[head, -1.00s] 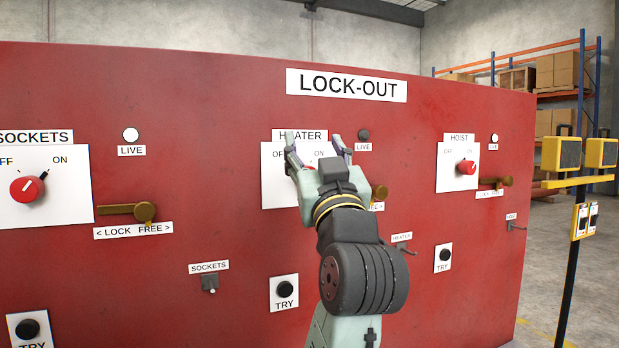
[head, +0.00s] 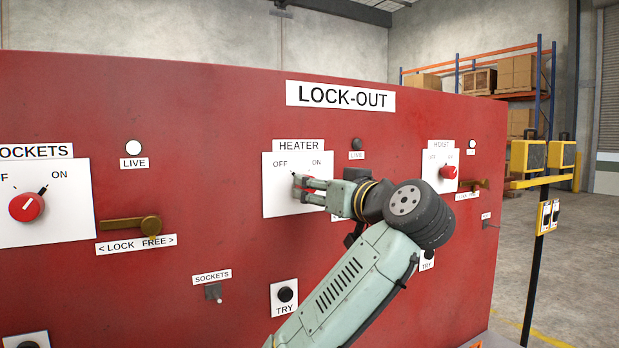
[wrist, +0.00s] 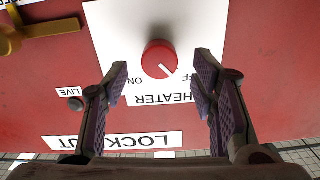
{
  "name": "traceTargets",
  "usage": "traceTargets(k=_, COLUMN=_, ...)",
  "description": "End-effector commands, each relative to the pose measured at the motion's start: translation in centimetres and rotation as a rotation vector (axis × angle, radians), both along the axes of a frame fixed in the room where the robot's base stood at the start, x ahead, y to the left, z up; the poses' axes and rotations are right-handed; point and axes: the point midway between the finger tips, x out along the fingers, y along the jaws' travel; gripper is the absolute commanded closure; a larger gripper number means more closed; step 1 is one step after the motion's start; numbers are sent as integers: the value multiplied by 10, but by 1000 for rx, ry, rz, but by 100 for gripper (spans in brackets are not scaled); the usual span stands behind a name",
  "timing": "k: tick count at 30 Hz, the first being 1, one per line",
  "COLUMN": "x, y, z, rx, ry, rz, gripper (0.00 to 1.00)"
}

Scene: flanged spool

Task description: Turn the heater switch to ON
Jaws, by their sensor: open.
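The heater switch is a round red knob (wrist: 159,58) on a white plate (head: 270,202) marked OFF and ON. In the wrist view, which shows the panel upside down, its white pointer line aims at the OFF side. My gripper (head: 300,187) is in front of the plate in the head view and hides most of the knob. In the wrist view my gripper (wrist: 157,70) is open, with one finger to each side of the knob and clear gaps between. I cannot tell whether the fingertips reach its depth. The heater LIVE lamp (head: 357,144) is dark.
A brass lever (wrist: 12,36) sticks out beside the heater plate. To the left are the SOCKETS knob (head: 27,207) and its brass lever (head: 130,225); to the right is the HOIST knob (head: 449,172). The SOCKETS lamp (head: 133,147) is white.

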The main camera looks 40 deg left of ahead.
Motion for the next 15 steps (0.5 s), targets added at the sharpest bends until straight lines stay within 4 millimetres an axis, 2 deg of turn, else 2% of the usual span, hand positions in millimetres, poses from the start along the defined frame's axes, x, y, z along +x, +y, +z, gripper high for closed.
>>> traceTargets(k=1, x=3, y=10, z=3, rx=-1, ry=3, rz=3, gripper=48)
traceTargets(k=6, x=12, y=29, z=2, rx=1, ry=2, rz=1, gripper=48)
traceTargets(k=15, x=16, y=38, z=0, rx=0, ry=-1, rz=-2, gripper=48)
